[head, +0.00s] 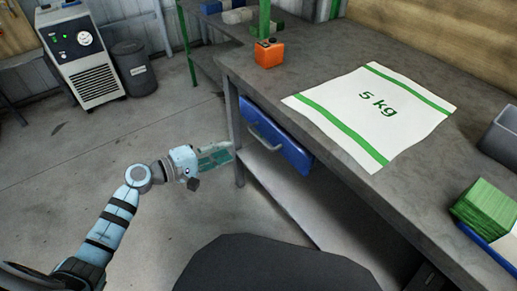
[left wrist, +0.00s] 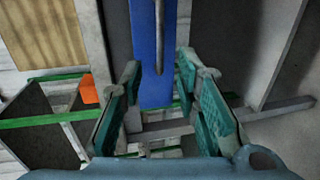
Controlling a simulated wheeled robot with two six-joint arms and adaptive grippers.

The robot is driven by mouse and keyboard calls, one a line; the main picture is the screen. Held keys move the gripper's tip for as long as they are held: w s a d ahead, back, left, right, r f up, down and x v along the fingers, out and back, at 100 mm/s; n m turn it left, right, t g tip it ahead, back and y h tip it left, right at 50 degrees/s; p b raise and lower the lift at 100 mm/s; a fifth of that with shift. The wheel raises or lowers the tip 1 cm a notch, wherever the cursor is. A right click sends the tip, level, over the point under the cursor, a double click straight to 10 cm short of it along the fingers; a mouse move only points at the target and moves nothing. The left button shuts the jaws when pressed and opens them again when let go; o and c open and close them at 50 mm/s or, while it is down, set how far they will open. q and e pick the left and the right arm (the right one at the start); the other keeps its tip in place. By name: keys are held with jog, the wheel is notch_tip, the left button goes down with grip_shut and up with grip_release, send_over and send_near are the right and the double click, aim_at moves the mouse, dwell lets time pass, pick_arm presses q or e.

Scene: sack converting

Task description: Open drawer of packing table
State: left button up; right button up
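The packing table (head: 330,115) has a grey top and a blue drawer (head: 296,151) under its front edge. The drawer front carries a grey bar handle (head: 263,138) and looks closed or nearly so. My left gripper (head: 228,155) is in front of the drawer, apart from the handle, to its left in the head view. In the left wrist view the open teal fingers (left wrist: 165,105) stand either side of the blue drawer front (left wrist: 148,50), with the handle (left wrist: 159,35) ahead between them. Nothing is between the fingertips. My right gripper is not in view.
A white 5 kg sack (head: 345,112) lies flat on the tabletop. An orange box (head: 268,53) stands near the table's far corner. Green stacked items (head: 487,207) and a grey bin (head: 502,138) are at right.

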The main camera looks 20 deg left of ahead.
aim_at(259, 137)
pick_arm(q)
jog(key=b+x, duration=0.3)
jog(key=x, duration=1)
jog(key=shift+w, duration=0.1)
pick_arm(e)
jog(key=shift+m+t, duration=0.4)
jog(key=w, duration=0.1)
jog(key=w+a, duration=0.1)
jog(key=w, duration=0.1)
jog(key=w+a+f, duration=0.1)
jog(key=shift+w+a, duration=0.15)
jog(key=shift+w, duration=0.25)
pick_arm(q)
jog(key=shift+c, duration=0.4)
grip_shut()
